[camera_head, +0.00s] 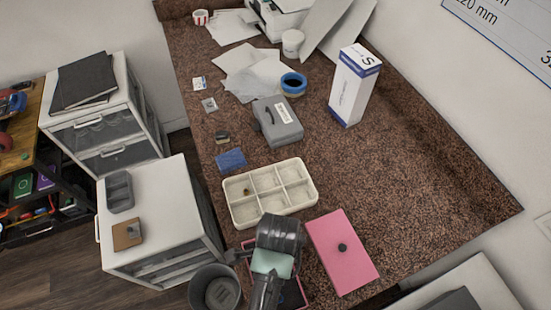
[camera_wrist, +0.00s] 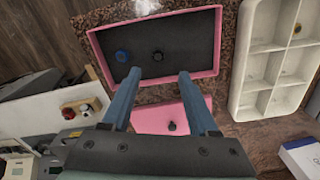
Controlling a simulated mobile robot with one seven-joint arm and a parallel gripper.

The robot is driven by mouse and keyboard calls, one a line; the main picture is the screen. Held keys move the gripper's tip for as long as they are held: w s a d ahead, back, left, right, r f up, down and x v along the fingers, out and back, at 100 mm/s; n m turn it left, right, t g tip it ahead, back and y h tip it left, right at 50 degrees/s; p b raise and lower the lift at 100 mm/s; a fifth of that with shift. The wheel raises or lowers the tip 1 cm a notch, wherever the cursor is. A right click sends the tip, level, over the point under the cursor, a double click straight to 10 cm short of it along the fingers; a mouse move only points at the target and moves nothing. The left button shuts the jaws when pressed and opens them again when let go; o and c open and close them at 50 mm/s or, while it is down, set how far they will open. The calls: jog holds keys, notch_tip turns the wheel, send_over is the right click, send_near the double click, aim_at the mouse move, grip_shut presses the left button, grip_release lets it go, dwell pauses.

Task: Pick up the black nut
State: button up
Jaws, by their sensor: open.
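In the wrist view a small black nut (camera_wrist: 157,56) lies on the dark floor of an open pink box (camera_wrist: 95,42). A blue nut (camera_wrist: 122,56) lies left of it in the same box. My gripper (camera_wrist: 160,74) is open and empty, with its two blue fingers apart over the box's near side. The black nut shows between and beyond the fingertips, not touching them.
A pink lid with a black knob (camera_head: 342,248) lies right of the box. A white compartment tray (camera_head: 233,208) stands behind it. A grey case (camera_head: 280,132) and a white-blue carton (camera_head: 352,90) stand farther back. The counter's right side is clear.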

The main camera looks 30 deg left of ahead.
jog(key=shift+w+f, duration=0.15)
jog(key=shift+f, duration=0.55)
jog(key=f, duration=0.2)
jog(key=s+f+p, duration=0.1)
jog(key=f, duration=0.1)
jog(key=shift+a, duration=0.15)
jog(key=shift+f, duration=0.55)
jog(key=shift+c, duration=0.3)
grip_shut()
